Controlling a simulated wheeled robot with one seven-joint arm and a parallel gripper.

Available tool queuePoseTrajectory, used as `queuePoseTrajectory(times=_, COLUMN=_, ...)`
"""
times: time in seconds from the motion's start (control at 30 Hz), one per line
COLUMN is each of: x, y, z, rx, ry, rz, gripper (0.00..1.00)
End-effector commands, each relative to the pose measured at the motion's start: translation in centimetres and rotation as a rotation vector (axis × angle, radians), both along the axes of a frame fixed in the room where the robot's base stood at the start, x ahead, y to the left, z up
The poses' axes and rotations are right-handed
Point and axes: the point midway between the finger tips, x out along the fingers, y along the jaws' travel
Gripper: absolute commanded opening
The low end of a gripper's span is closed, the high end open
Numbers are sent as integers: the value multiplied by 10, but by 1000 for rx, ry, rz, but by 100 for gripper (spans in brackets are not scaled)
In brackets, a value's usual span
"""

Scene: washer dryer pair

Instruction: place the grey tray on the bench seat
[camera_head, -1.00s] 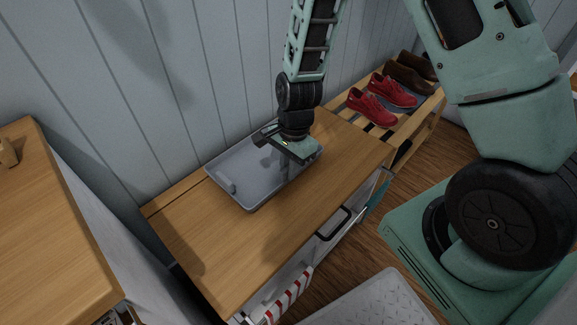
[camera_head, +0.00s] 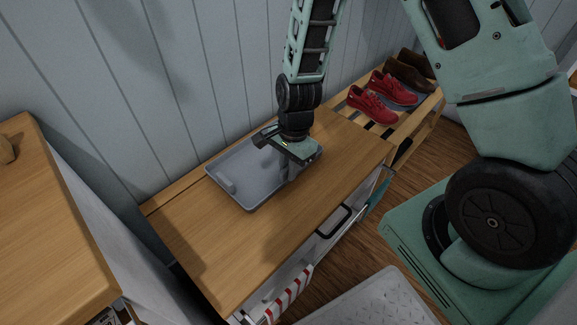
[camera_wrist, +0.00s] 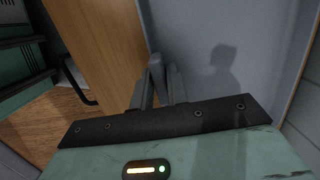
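The grey tray (camera_head: 222,182) is a shallow rectangle lying flat on a long wooden top (camera_head: 205,245) with a black handle on its front. My gripper (camera_head: 291,172) points down at the tray's front right side. In the wrist view, the fingers (camera_wrist: 160,85) are close together on the tray's wall, with the tray floor (camera_wrist: 215,40) to the right and the wood to the left. I cannot tell for sure whether this wooden top is the bench seat.
A slatted wooden rack (camera_head: 408,121) with red shoes (camera_head: 371,106) and brown shoes (camera_head: 405,77) adjoins at the back right. A panelled wall (camera_head: 130,100) runs close behind the tray. Another wooden-topped cabinet (camera_head: 50,230) stands at the left. Wood is bare left and front of the tray.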

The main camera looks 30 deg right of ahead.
Motion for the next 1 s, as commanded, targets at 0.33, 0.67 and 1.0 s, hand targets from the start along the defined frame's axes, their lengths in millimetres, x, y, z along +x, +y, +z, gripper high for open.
queuePoseTrajectory(times=0.33, x=0, y=0, z=1, rx=0, ry=0, rz=0, gripper=39)
queuePoseTrajectory(times=0.67, x=4, y=-6, z=46, rx=-1, ry=-5, rz=0, gripper=39)
queuePoseTrajectory(times=1.0, x=8, y=-17, z=125, rx=0, ry=-4, rz=0, gripper=39)
